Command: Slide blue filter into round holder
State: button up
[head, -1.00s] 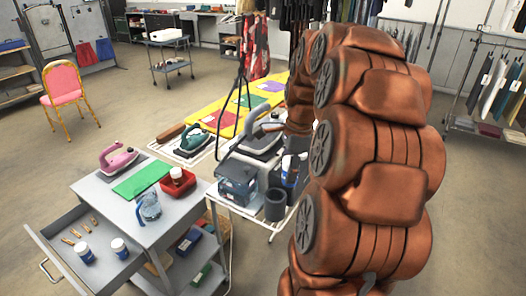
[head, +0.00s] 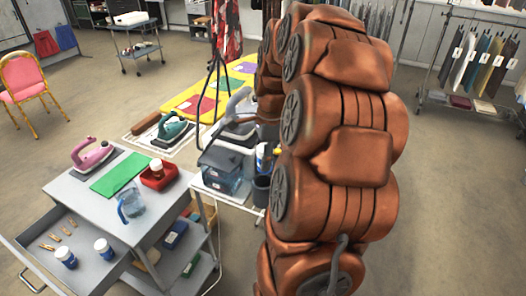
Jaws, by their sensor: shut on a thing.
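My large copper-coloured arm fills the right middle of the head view and hides what is behind it. My gripper is not in view, so I cannot see what it holds. I cannot make out a blue filter or a round holder with certainty. Several coloured sheets with white labels (head: 482,67) hang from a rack at the upper right, some of them bluish. They are too small to tell whether any is a filter.
A grey cart (head: 172,206) with an open drawer (head: 92,278) stands at the lower left, carrying a pink iron (head: 92,158), green cloth (head: 120,174) and red tray (head: 158,180). A yellow board (head: 190,101) lies behind. The floor at right (head: 460,200) is clear.

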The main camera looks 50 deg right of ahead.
aim_at(263, 177)
jog(key=shift+f, duration=1.65)
jog(key=shift+f+b, duration=1.3)
jog(key=shift+f, duration=0.6)
jog(key=shift+a+f, duration=0.1)
jog(key=shift+f, duration=0.1)
jog(key=shift+s+f, duration=0.1)
jog(key=shift+f, duration=0.05)
jog(key=o, duration=1.3)
jog(key=r, duration=0.4)
jog(key=d+r, duration=0.1)
jog(key=r, duration=0.7)
jog(key=shift+s+d, duration=0.15)
jog(key=shift+s, duration=0.15)
